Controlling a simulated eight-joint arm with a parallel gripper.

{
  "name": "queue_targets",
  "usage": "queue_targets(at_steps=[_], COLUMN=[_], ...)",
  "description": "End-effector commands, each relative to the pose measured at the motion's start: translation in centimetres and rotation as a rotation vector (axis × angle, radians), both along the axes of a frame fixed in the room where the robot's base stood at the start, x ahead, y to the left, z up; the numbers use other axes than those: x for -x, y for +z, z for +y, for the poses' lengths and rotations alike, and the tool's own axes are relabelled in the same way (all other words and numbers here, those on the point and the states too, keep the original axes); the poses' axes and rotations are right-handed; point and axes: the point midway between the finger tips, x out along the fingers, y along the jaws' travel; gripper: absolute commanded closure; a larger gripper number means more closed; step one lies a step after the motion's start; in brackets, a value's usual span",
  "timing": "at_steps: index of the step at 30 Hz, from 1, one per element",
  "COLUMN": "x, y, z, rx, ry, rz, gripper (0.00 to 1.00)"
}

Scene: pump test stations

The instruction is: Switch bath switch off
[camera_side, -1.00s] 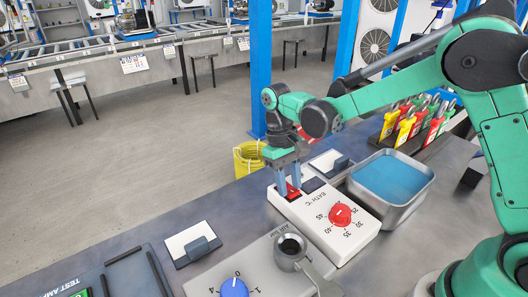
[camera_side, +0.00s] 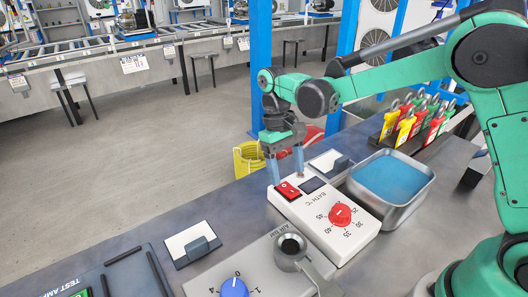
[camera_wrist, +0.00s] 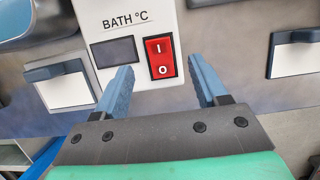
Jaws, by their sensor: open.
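The bath control box (camera_side: 318,232) is white, with a red dial (camera_side: 340,215) marked in degrees. Its red rocker switch (camera_side: 288,190) sits at the far left end, beside a small dark display (camera_side: 312,185). In the wrist view the red switch (camera_wrist: 161,57), marked I and O, lies ahead of and between the fingertips, to the right of the blank display (camera_wrist: 115,51). My gripper (camera_side: 286,166) is open and empty, with blue fingers a little above and behind the switch. In the wrist view my gripper (camera_wrist: 160,85) shows both fingers spread apart. Which way the rocker is tipped is hard to tell.
A metal water bath (camera_side: 392,190) stands right of the box. A second box with a blue dial (camera_side: 234,288) and a round metal holder (camera_side: 291,247) are in front.

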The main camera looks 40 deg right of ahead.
Motion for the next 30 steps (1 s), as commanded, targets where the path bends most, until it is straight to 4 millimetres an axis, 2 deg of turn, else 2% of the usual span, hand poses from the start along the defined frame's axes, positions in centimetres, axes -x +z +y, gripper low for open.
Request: queue_targets(at_steps=[6, 20, 25, 30], x=[-0.7, -0.6, 0.8, 3.2], y=[2.2, 2.9, 4.9, 6.8], z=[0.0, -0.1, -0.7, -1.7], rx=[0.000, -0.002, -0.011, -0.019], ry=[0.000, -0.001, -0.005, -0.007], rz=[0.000, -0.023, -0.162, -0.381], gripper=[0.34, 0.34, 0.34, 0.34])
